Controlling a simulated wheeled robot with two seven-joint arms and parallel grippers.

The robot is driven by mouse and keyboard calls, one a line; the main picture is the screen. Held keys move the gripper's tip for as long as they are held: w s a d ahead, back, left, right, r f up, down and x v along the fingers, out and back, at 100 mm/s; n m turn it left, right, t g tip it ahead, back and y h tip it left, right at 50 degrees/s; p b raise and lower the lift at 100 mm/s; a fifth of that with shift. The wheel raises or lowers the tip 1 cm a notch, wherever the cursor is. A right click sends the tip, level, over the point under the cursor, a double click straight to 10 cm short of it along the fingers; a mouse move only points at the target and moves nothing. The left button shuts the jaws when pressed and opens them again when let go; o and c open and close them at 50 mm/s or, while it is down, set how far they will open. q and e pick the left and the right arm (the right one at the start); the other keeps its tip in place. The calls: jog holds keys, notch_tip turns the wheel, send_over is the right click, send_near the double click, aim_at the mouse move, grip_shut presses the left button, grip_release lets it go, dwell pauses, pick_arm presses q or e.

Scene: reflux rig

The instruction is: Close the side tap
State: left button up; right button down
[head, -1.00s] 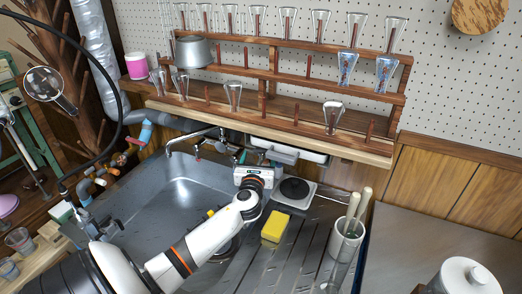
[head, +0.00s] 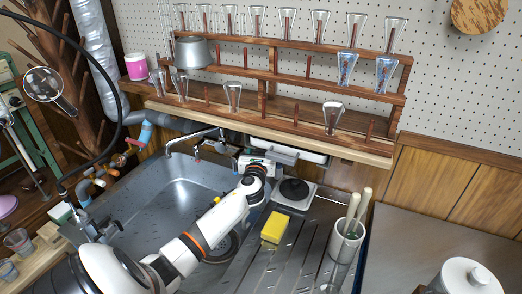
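A steel faucet (head: 190,140) stands at the back of the sink, its spout pointing left, with small red and blue-tipped handles beside it. A second metal tap (head: 97,229) sits on the left rim of the sink. I cannot tell for certain which one is called the side tap. My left arm reaches over the sink to the back edge. My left gripper (head: 257,160) is just right of the faucet handles, its white body facing me. Its fingers are hidden behind its body, so I cannot see whether they touch anything. My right gripper is not in view.
A yellow sponge (head: 275,227) and a small hotplate (head: 295,193) lie on the drainboard right of my arm. A white cup with pestles (head: 346,241) stands farther right. A wooden shelf (head: 270,122) with glassware overhangs the back. Pipes line the left.

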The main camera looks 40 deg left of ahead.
pick_arm(q)
jog(key=shift+r+m+t+h+p, duration=0.15)
jog(key=shift+m+t+h+p, duration=0.2)
jog(key=shift+h, duration=0.25)
jog(key=shift+a+m+t+h, duration=0.1)
jog(key=shift+m+t+h, duration=0.25)
jog(key=shift+m+h, duration=0.35)
jog(key=shift+f+m+t+h+b, duration=0.25)
jog(key=shift+m+t+h+b, duration=0.15)
jog(key=shift+m+h, duration=0.45)
jog(key=shift+r+h, duration=0.1)
jog(key=shift+h, duration=0.35)
jog(key=o, duration=1)
jog(key=shift+s, duration=0.1)
